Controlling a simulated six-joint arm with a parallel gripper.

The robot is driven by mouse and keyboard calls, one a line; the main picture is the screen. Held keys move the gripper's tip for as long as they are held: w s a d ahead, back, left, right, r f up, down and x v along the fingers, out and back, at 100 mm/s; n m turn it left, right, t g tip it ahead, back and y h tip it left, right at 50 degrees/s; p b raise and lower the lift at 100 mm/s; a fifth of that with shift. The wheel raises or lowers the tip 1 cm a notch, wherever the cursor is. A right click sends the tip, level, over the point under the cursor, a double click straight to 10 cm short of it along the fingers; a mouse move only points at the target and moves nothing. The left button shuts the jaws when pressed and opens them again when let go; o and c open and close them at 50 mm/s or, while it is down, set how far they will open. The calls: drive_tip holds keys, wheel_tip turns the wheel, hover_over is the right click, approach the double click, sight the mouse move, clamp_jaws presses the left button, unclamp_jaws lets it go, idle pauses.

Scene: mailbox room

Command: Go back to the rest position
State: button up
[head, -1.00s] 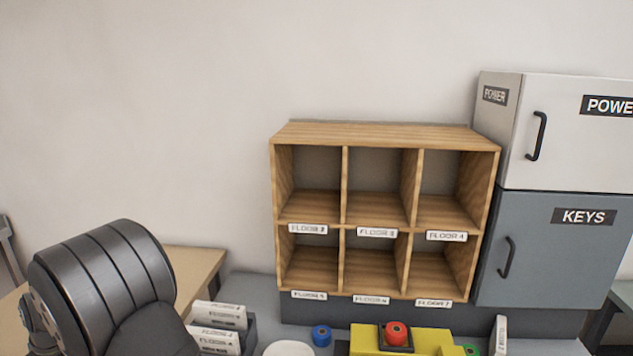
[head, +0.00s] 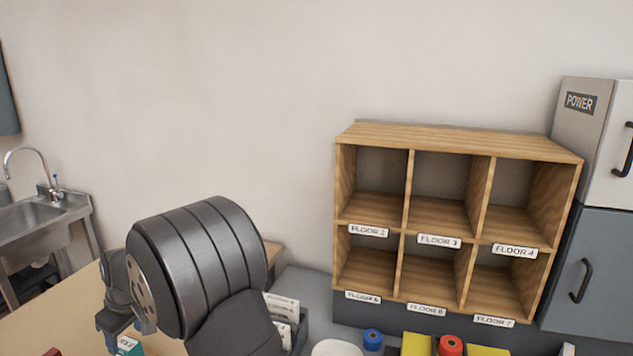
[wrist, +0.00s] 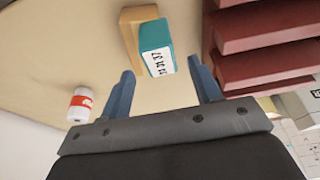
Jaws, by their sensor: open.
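My gripper (wrist: 164,88) is open in the wrist view, with its two blue-grey fingers apart and nothing between their tips. A teal box (wrist: 156,50) with a white printed label lies just beyond the fingers, against a tan wooden block (wrist: 131,22). In the head view my dark arm fills the lower left, with part of the gripper (head: 140,322) showing below its end. The teal box (head: 128,346) shows there at the bottom edge, close under the gripper.
Dark red stepped trays (wrist: 262,45) stand close to the right finger. A white-and-red can (wrist: 80,104) is at left. In the head view, a wooden pigeonhole shelf (head: 460,142), red button (head: 450,345) and grey cabinets (head: 590,260) stand at right; a sink (head: 40,215) is far left.

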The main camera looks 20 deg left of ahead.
sight(128, 343)
drive_tip(key=x, duration=0.6)
drive_tip(key=shift+f, duration=0.2)
wheel_tip(128, 343, up, 4)
drive_tip(key=shift+r, duration=0.1)
drive_tip(key=w+d+r+n, duration=0.1)
drive_tip(key=w+d+r, duration=0.6)
drive_tip(key=d, duration=0.3)
drive_tip(key=s+a+f, duration=0.2)
drive_tip(key=a, duration=0.1)
drive_tip(key=s+a+f, duration=0.2)
drive_tip(key=a, duration=0.1)
drive_tip(key=s+a+f, duration=0.3)
drive_tip(key=shift+a+f, duration=0.15)
drive_tip(key=shift+a, duration=0.1)
drive_tip(key=x, duration=0.2)
drive_tip(key=d+x, duration=0.1)
drive_tip(key=x, duration=0.1)
drive_tip(key=shift+a+f, duration=0.1)
drive_tip(key=shift+f, duration=0.1)
drive_tip(key=shift+v, duration=0.95)
drive_tip(key=shift+w+r, duration=0.1)
drive_tip(key=shift+r, duration=0.15)
